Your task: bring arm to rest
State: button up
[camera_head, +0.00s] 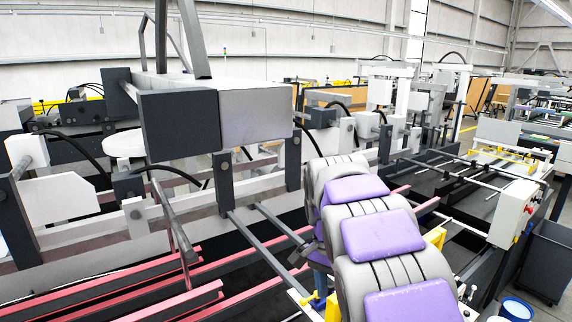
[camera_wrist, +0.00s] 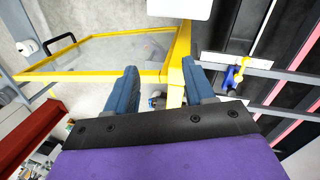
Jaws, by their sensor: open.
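My arm (camera_head: 385,235), grey with purple pads, reaches forward from the lower right in the head view, over the side of the folder gluer. My gripper (camera_wrist: 160,75) shows in the wrist view with its two blue fingers spread apart. I see nothing held between the fingers. A yellow post of a guard frame (camera_wrist: 178,55) shows beyond the gap between them; I cannot tell how far off it is. In the head view the gripper is mostly hidden behind the arm.
The folder gluer's rails with red strips (camera_head: 200,285) run at lower left. A dark and grey box unit (camera_head: 180,120) stands above them. A control box (camera_head: 513,213) and a dark bin (camera_head: 545,260) are at right. A blue-rimmed bucket (camera_head: 516,308) is at lower right.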

jog(key=s+d+f+n+b, duration=0.1)
jog(key=s+f+n+b, duration=0.2)
jog(key=s+f, duration=0.3)
jog(key=s+d+f+n+b, duration=0.1)
jog(key=s+f+n+b, duration=0.2)
jog(key=s, duration=1.3)
jog(key=s+d+f+n+y+b, duration=0.1)
jog(key=s+d+f+n+b, duration=0.1)
jog(key=s+f+b, duration=0.4)
jog(key=s+f, duration=0.4)
jog(key=s, duration=0.2)
jog(key=shift+f+n+b, duration=0.3)
jog(key=shift+f+n, duration=0.1)
jog(key=shift+a, duration=0.15)
